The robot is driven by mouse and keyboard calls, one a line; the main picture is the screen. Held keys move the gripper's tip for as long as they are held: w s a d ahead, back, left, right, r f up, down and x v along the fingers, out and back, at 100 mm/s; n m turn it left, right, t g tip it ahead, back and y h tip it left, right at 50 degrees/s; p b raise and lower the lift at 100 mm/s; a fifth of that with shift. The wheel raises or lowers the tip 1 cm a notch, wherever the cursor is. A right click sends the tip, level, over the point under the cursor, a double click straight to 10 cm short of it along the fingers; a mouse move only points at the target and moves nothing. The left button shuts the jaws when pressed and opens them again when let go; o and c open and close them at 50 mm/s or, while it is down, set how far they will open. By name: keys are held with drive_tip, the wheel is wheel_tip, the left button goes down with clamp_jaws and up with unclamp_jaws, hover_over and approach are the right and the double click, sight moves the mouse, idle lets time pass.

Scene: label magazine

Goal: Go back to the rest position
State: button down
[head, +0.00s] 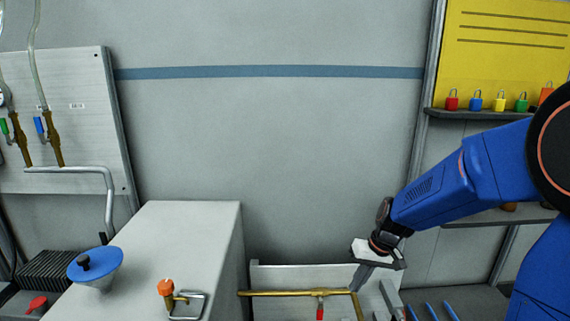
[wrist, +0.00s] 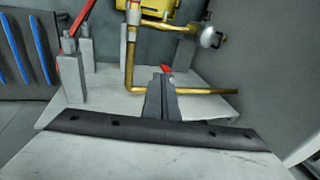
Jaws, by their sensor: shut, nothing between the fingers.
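My gripper (head: 361,283) hangs at the end of my blue arm, at the lower right of the head view. It points down, above the pale bench with the brass pipe (head: 290,293). In the wrist view my gripper's fingers (wrist: 161,82) are together with nothing between them. The brass pipe also shows in the wrist view (wrist: 130,65), beyond and around the fingers. I cannot tell whether the fingers touch it.
A white block (head: 190,225) stands left of the bench, with a blue funnel-like part (head: 95,264) and an orange-knobbed valve (head: 166,288). Blue rods (head: 430,311) lie at the lower right. Padlocks (head: 475,103) line a shelf under a yellow board (head: 505,50).

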drive_tip(key=s+d+r+t+h, duration=0.1)
drive_tip(key=s+r, duration=0.3)
drive_tip(key=s, duration=0.4)
drive_tip(key=s+d+r+t+h, duration=0.1)
drive_tip(key=s+d+r, duration=0.3)
drive_tip(key=s, duration=0.5)
drive_tip(key=s+d+r+t+h, duration=0.1)
drive_tip(key=s+d+r, duration=0.1)
drive_tip(key=s+r, duration=0.3)
drive_tip(key=s, duration=0.3)
drive_tip(key=shift+s+d+r+m+t, duration=0.25)
drive_tip(key=shift+s+r+m+t, duration=0.05)
drive_tip(key=shift+r+t, duration=0.1)
idle(0.8)
